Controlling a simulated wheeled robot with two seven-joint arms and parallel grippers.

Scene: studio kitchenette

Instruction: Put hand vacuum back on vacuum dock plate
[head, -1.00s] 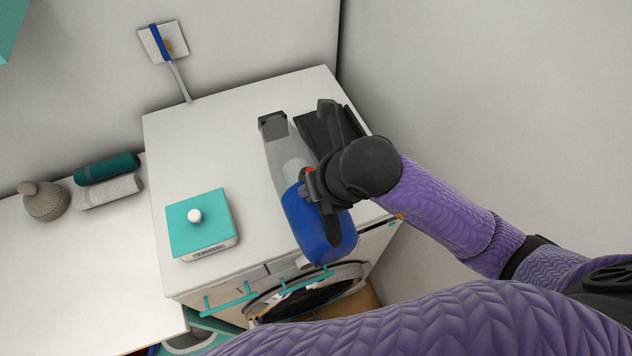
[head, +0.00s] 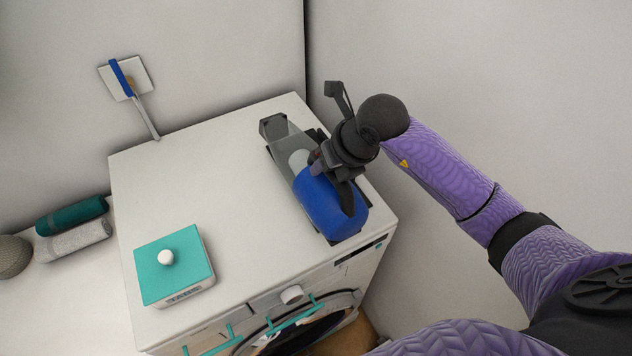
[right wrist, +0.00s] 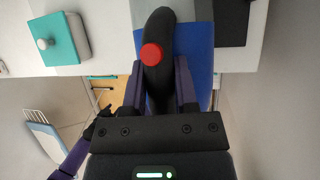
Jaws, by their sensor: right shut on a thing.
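The hand vacuum (head: 328,203) has a blue body, a clear grey nozzle with a dark tip, and a dark handle with a red button. My right gripper (head: 343,172) is shut on its handle; in the right wrist view the fingers (right wrist: 160,88) close on both sides of the handle. The vacuum is over the right part of the white machine's top. The black vacuum dock plate (right wrist: 231,22) shows beside the blue body and is mostly hidden under the vacuum. I cannot tell whether they touch. My left gripper (right wrist: 103,113) is small at the lower left of the right wrist view, jaws unclear.
A teal-lidded box (head: 175,262) with a white knob stands at the front left of the white machine top (head: 215,180). A blue-headed brush or scraper (head: 122,80) leans at the wall. Rolled towels (head: 72,228) lie farther left. The middle of the top is clear.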

